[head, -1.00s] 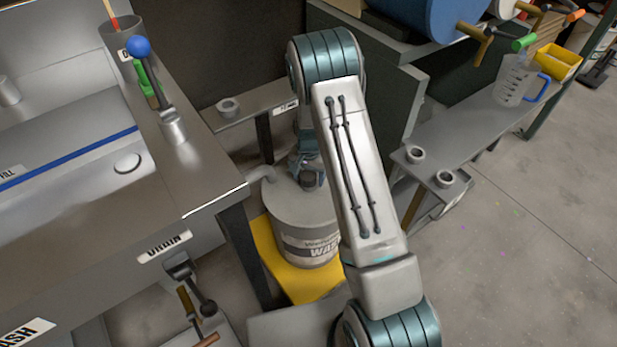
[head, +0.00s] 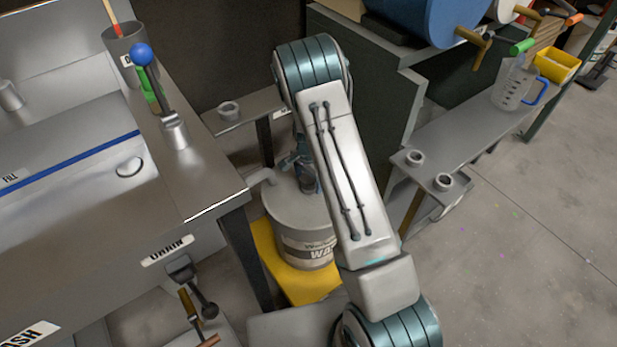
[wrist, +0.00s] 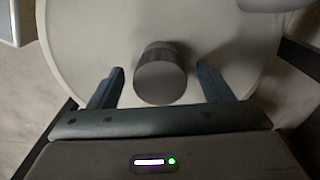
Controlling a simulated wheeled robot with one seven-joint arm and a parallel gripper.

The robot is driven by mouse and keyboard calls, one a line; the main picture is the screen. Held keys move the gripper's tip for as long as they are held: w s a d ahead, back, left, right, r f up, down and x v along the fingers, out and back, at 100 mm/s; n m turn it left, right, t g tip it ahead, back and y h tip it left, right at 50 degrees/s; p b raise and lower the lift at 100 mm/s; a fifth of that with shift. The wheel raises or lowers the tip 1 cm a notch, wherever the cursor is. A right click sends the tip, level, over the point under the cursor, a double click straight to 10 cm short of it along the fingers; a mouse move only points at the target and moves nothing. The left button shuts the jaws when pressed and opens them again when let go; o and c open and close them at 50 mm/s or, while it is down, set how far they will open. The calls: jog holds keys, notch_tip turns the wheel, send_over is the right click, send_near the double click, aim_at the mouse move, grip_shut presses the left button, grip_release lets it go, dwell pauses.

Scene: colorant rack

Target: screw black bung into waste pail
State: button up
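The waste pail (head: 302,222) is a pale grey drum with a printed label, standing on a yellow base. In the wrist view its round lid (wrist: 95,40) fills most of the picture. The black bung (wrist: 160,78), a dark ribbed cylinder, stands on the lid; I cannot tell how deep it sits. My gripper (wrist: 160,68) is open, with one finger on each side of the bung and a visible gap on both sides. In the head view my gripper (head: 304,172) is at the top of the pail, partly hidden by my arm.
A steel bench (head: 200,190) with a drain label stands close left of the pail. A green-grey cabinet wall (head: 380,90) and a low shelf (head: 450,130) with small cups and a jug (head: 515,85) stand to the right.

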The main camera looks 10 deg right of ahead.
jog(key=shift+r, duration=0.1)
jog(key=s+r+n+p, duration=0.2)
jog(key=s+r+p, duration=0.2)
jog(key=r, duration=0.9)
jog(key=s+r+n+t+y+p, duration=0.15)
jog(key=s+r+p, duration=0.3)
jog(key=r, duration=0.85)
jog(key=s+r+n+h+p, duration=0.1)
jog(key=s+r+n+p, duration=0.2)
jog(key=r, duration=1.1)
jog(key=s+r+n+t+p, duration=0.1)
jog(key=s+r+n+p, duration=0.4)
jog(key=s+r+p, duration=0.4)
jog(key=s+r, duration=0.4)
jog(key=s, duration=0.3)
jog(key=shift+r+p, duration=0.15)
jog(key=shift+p, duration=0.2)
